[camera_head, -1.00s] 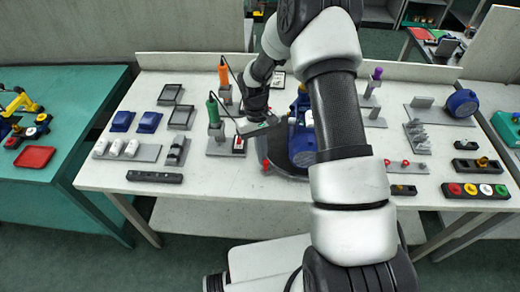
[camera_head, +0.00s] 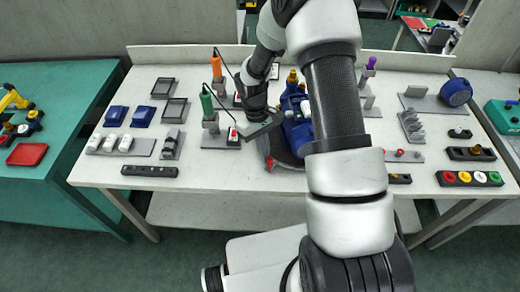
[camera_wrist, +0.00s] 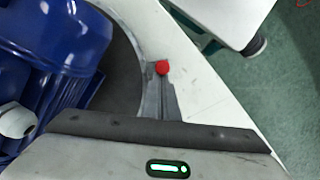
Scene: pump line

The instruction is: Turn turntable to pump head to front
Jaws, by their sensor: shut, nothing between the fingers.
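The turntable (camera_wrist: 120,50) is a dark round plate near the middle of the white table's front edge. A blue pump (camera_head: 296,128) stands on it, partly hidden by my arm. In the wrist view the pump's blue body (camera_wrist: 55,40) fills the upper left. The knob also shows in the head view (camera_head: 269,163). My gripper (camera_head: 262,135) is low beside the pump, close to the knob.
Left of my gripper stand a green-handled tool (camera_head: 207,103) and an orange-handled tool (camera_head: 217,72) in holders with cables. A panel of coloured buttons (camera_head: 470,179) is at the front right. The table's front strip is mostly clear.

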